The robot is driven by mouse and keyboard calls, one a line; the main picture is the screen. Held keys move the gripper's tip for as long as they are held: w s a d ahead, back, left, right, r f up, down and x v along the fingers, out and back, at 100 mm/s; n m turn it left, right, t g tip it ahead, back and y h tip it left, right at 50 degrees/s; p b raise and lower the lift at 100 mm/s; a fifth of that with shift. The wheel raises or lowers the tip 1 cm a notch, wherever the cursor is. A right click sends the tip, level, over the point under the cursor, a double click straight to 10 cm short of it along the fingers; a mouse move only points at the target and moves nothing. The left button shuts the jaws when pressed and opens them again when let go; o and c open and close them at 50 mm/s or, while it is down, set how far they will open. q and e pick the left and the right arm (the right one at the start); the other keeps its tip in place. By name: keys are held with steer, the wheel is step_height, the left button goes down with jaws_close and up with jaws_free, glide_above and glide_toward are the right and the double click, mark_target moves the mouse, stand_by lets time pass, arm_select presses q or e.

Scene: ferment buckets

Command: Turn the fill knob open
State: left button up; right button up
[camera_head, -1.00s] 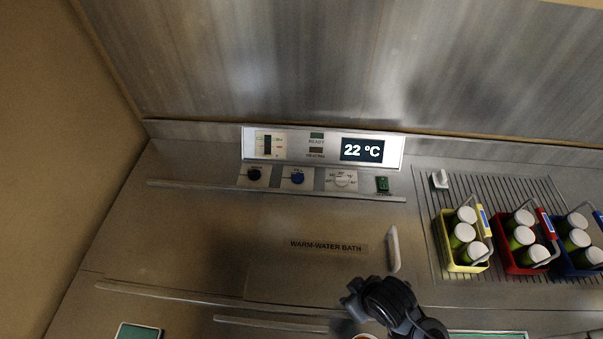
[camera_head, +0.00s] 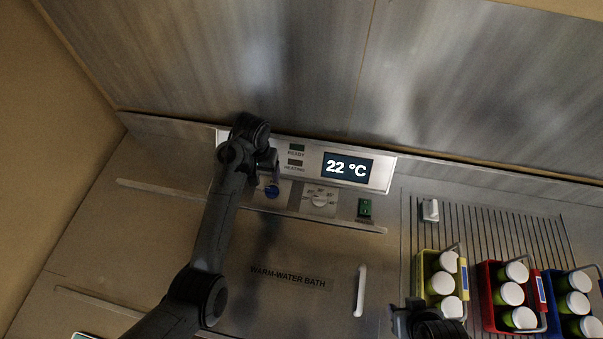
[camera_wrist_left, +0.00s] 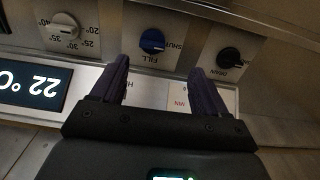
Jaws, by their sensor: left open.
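The blue fill knob (camera_head: 271,191) sits on the control strip below the display. In the left wrist view the knob (camera_wrist_left: 152,41) is on a pale plate lettered FILL and SHUT, and that view is upside down. My left gripper (camera_wrist_left: 160,80) is open and empty, its two dark fingers apart, with the knob just beyond and between the fingertips and no contact visible. In the head view my left gripper (camera_head: 266,162) is over the panel's left part, close above the knob, its fingers mostly hidden. My right gripper (camera_head: 425,318) is at the bottom edge, its jaws unclear.
A black drain knob (camera_wrist_left: 230,56) and a white temperature dial (camera_head: 320,200) flank the fill knob. The display (camera_head: 347,167) reads 22 °C. A green switch (camera_head: 365,208) is farther right. Yellow (camera_head: 428,262), red (camera_head: 487,300) and blue (camera_head: 556,315) carriers hold white-capped jars.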

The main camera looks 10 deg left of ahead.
mark_target(271, 189)
arm_select(q)
steer(key=f, duration=0.3)
steer(key=w+f, duration=0.1)
steer(key=f, duration=0.2)
steer(key=d+f, duration=0.1)
steer(key=f, duration=0.3)
steer(key=shift+w+d, duration=0.1)
steer(key=shift+w, duration=0.05)
steer(key=shift+c, duration=0.3)
steer(key=c, duration=1)
